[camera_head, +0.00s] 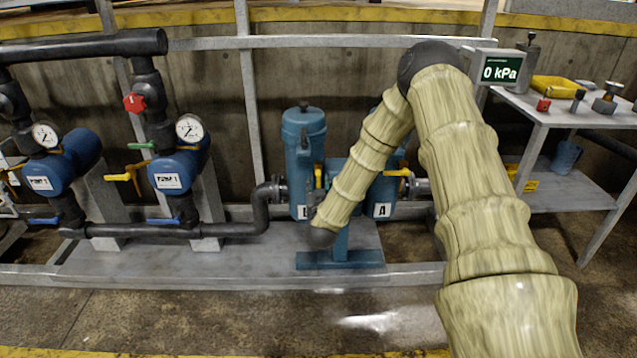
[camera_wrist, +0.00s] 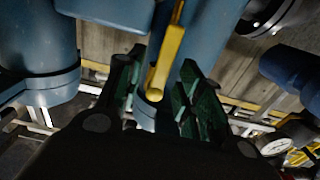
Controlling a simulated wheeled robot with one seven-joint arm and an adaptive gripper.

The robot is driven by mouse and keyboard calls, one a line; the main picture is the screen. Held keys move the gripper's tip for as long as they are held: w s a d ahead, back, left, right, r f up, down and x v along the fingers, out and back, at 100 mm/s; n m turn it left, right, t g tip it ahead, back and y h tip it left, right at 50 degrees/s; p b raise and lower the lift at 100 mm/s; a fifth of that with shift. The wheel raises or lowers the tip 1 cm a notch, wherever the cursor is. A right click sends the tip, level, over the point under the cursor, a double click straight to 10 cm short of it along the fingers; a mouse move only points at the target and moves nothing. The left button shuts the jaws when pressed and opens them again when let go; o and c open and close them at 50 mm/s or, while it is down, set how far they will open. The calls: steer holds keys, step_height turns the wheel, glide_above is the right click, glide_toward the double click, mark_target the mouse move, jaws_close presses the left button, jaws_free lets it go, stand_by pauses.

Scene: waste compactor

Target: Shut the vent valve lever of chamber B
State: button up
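Chamber B (camera_head: 303,138) is a blue upright cylinder in the head view, its label partly covered by my arm. Chamber A (camera_head: 382,210) stands to its right, mostly behind my arm. A yellow lever (camera_head: 318,177) shows on chamber B's right side. In the wrist view a yellow lever (camera_wrist: 169,52) hangs in front of a blue cylinder, its rounded end between my fingers. My gripper (camera_wrist: 160,75) is open around it, with green-padded fingers and gaps on both sides. Whether the fingers touch the lever is unclear. In the head view my arm hides the gripper.
A display (camera_head: 500,71) reads 0 kPa. Two blue pumps (camera_head: 182,170) with gauges and dark piping stand at the left. Another yellow lever (camera_head: 397,173) is by chamber A. A grey shelf table (camera_head: 560,110) with small items stands at the right.

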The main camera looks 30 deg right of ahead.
steer(key=shift+x, duration=1.15)
steer(key=shift+c, duration=0.2)
jaws_close()
